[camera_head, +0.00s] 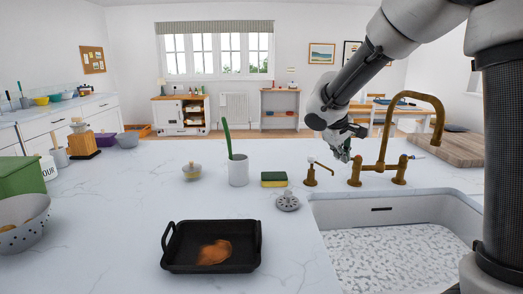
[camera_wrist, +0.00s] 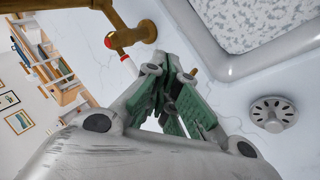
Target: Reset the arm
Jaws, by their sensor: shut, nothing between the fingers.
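My gripper (camera_head: 343,152) hangs from the raised arm at the right, in the head view just above and behind the counter near the brass tap (camera_head: 382,165). Its green-padded fingers are together and hold nothing. In the wrist view my gripper (camera_wrist: 175,120) shows its closed fingers in front of the white counter. A brass tap part with a red mark and a white lever (camera_wrist: 127,40) is close to the fingers there. I cannot tell whether they touch.
The white sink (camera_head: 390,200) is at the right. A black pan (camera_head: 212,266) with something orange-brown, a mug (camera_head: 238,171), a sponge (camera_head: 273,180) and a drain strainer (camera_head: 288,201) stand on the counter. A wooden board (camera_head: 452,148) lies behind the tap.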

